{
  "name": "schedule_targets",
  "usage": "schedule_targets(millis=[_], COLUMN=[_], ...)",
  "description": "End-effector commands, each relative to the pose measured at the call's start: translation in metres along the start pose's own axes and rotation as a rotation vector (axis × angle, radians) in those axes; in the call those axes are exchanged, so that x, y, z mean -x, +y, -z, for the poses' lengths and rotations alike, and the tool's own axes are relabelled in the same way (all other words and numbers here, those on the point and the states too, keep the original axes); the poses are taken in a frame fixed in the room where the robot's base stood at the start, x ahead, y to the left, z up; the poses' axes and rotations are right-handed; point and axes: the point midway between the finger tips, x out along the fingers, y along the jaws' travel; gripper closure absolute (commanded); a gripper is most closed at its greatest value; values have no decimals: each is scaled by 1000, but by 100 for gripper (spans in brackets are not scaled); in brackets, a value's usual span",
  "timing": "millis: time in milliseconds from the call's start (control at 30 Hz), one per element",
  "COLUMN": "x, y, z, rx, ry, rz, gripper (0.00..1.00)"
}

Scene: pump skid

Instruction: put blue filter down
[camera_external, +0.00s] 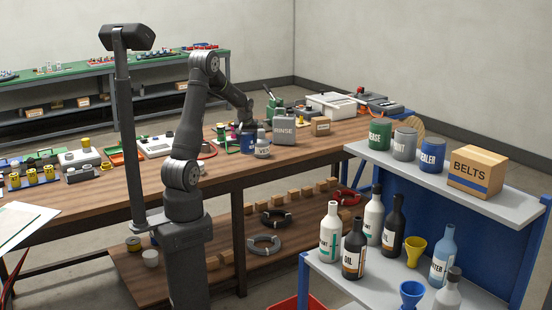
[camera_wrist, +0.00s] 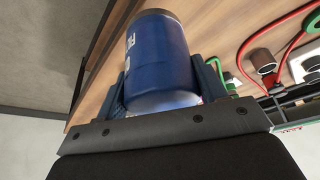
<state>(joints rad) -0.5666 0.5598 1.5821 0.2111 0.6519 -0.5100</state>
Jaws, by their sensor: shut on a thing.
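The blue filter is a dark blue cylinder with white lettering, and it fills the middle of the wrist view (camera_wrist: 160,62). My gripper (camera_wrist: 163,85) is shut around its sides, one finger on each side. In the external view the filter (camera_external: 247,143) shows below my gripper (camera_external: 248,126), over the far part of the wooden workbench (camera_external: 300,155), partly behind a small grey-white bottle. I cannot tell whether its base touches the wood.
The small grey-white bottle (camera_external: 262,147) and a grey RINSE container (camera_external: 285,131) stand close to the filter. A red hose (camera_wrist: 262,48) and green hose lie nearby. Bare wood shows in front. A shelf with cans and a BELTS box (camera_external: 477,172) stands right.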

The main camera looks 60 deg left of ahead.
Motion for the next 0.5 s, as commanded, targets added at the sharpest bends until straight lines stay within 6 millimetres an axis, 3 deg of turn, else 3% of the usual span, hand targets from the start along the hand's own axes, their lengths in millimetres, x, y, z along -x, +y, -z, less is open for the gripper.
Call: schedule_targets(millis=[33,100,200,367,500], x=[4,7,12,13,-2], y=[-20,-43,-68,-89,-108], z=[12,23,33,40,46], rx=[53,112,177,226,236], ry=[7,10,14,15,14], rz=[20,47,74,98,101], gripper=[69,69,69,69,69])
